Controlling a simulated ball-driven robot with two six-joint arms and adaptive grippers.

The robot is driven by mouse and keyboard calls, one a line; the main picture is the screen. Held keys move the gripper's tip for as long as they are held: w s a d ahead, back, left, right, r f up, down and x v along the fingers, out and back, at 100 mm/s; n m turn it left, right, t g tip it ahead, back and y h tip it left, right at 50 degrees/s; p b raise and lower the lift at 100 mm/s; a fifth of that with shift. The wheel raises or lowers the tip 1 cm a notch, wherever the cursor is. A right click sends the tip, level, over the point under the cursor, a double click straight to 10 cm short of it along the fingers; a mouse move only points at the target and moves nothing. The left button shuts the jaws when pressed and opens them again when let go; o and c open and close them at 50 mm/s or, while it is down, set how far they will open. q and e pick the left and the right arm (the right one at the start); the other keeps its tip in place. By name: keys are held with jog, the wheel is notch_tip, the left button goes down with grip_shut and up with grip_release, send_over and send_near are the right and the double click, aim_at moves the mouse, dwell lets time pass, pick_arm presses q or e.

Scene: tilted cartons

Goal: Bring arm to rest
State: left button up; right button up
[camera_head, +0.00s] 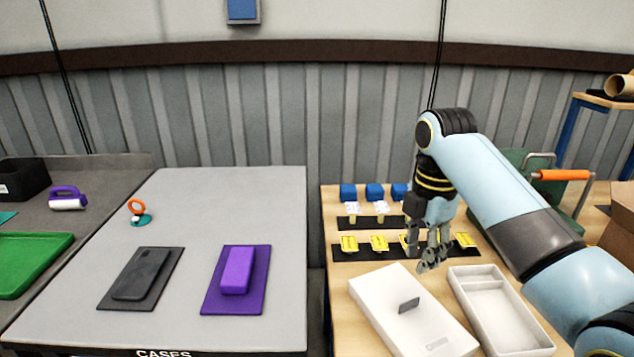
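My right arm comes in from the right, and its grey gripper (433,262) points down over the wooden table, above the near row of yellow pieces and the back edges of the white boxes. Its fingers look close together, but the angle hides whether a gap is left between them. I see nothing held in it. My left gripper is not in view. A white closed box (412,318) with a small dark grey piece (409,305) on it lies tilted below the gripper. An open white box tray (497,312) with compartments lies right of it.
Black strips with yellow pieces (379,243) and several blue blocks (374,191) stand behind the gripper. A green crate with an orange handle (562,175) stands right, beyond my arm. The grey table (200,205) left holds a black case (143,280) and a purple case (238,270).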

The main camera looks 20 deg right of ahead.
jog(key=s+a+f+m+t, duration=0.2)
jog(key=s+f+m, duration=0.2)
jog(key=s+m, duration=0.7)
jog(key=s+a+r+m+t+h, duration=0.15)
jog(key=s+m, duration=0.25)
jog(key=s, duration=0.4)
jog(key=s+r+m+y, duration=0.1)
jog(key=s+r+m, duration=0.25)
jog(key=s, duration=0.35)
notch_tip(320, 180, down, 35)
jog(key=s+d+g+b, duration=0.1)
jog(key=s+d+b, duration=0.2)
jog(key=b, duration=0.4)
jog(key=s+f+g+b, duration=0.1)
jog(key=s+f+b, duration=0.3)
jog(key=s+f, duration=1.3)
notch_tip(320, 180, down, 3)
jog(key=shift+s+d+r+m+b, duration=0.15)
jog(key=shift+s+d+m+b, duration=0.2)
jog(key=shift+s+m, duration=0.1)
jog(key=shift+g, duration=0.35)
